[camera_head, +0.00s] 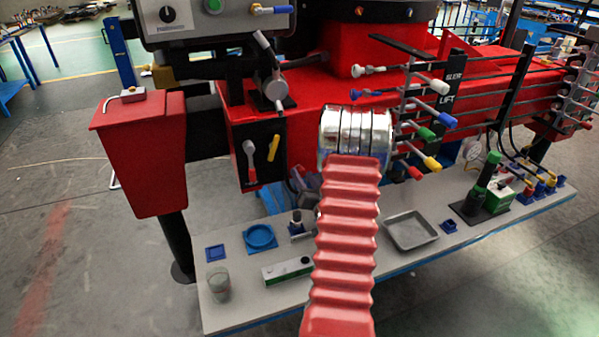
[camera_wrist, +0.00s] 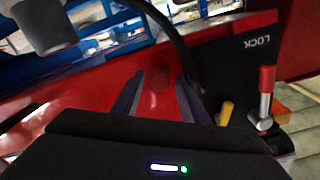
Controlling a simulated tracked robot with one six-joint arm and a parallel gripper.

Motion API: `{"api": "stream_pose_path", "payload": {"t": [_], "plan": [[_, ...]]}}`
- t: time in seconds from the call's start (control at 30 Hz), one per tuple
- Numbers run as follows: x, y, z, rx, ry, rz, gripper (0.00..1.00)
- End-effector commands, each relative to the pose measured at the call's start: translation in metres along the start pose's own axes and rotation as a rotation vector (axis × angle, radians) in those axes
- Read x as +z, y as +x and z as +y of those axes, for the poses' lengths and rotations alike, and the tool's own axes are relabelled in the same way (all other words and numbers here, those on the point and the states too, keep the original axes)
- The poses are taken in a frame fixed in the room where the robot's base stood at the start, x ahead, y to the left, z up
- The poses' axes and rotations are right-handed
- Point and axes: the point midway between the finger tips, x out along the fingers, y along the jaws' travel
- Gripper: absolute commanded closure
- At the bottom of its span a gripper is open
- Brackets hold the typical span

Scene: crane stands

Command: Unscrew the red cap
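A faint dark red round shape (camera_wrist: 160,78) shows on the red machine body between my fingers in the wrist view. It may be the red cap, but its outline is too dim to be sure. My gripper (camera_wrist: 158,97) is open, with its two dark fingers spread on either side of that shape. I see nothing held between them, and I cannot tell how far the shape is from the fingertips. In the head view my arm and silver wrist hide the gripper, and I cannot make out a red cap there.
A black panel marked LOCK (camera_wrist: 240,75) carries a red-handled lever (camera_wrist: 266,92) and a yellow handle (camera_wrist: 226,113), right of my fingers. A grey cylindrical part (camera_wrist: 42,22) is at upper left. A bench (camera_head: 235,315) holds a metal tray (camera_head: 411,231) and a glass (camera_head: 218,284). Coloured levers (camera_head: 430,135) stand right of my wrist.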

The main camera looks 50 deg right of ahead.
Motion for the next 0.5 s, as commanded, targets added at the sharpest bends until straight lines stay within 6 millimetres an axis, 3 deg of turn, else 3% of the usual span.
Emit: {"api": "stream_pose_path", "payload": {"t": [0.5], "plan": [[0.0003,0.0000,0.0002,0.000,0.070,0.000,0.60]]}}
